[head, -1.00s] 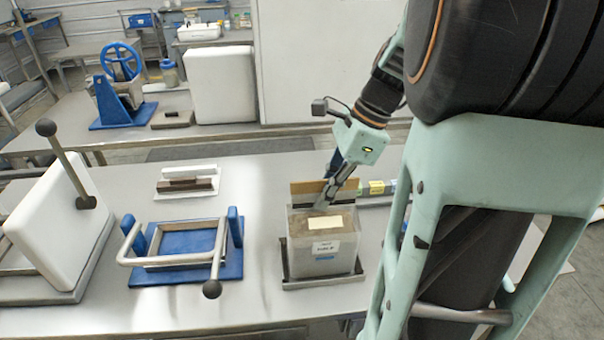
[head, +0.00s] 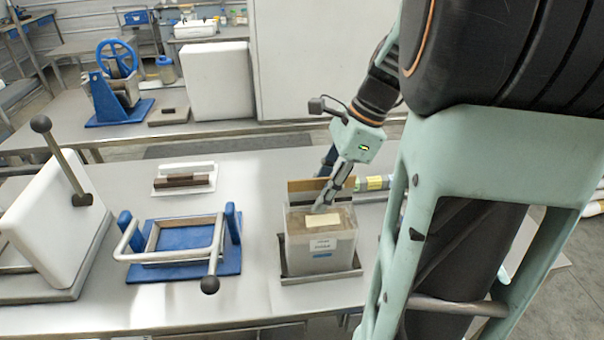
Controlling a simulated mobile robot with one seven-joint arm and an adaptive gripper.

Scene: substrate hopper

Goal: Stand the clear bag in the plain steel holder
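The clear bag (head: 332,262), boxy and filled with brown material, has a white label on its front and a pale patch on top. It looks upright over the plain steel holder (head: 352,274), whose flat grey base shows around the bag's foot. I cannot tell if the bag's bottom touches that base. My gripper (head: 328,200) comes down from the upper right, with its fingers at the bag's top rear edge. The fingertips are partly hidden by the bag, and I cannot tell whether they are shut on it.
A blue holder (head: 230,262) with a steel frame and a knobbed handle stands left of the bag. Farther left is a white block (head: 50,225) with a knobbed lever. A brown board (head: 303,186) stands behind the bag. A small brown bar (head: 187,180) lies behind the blue holder.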

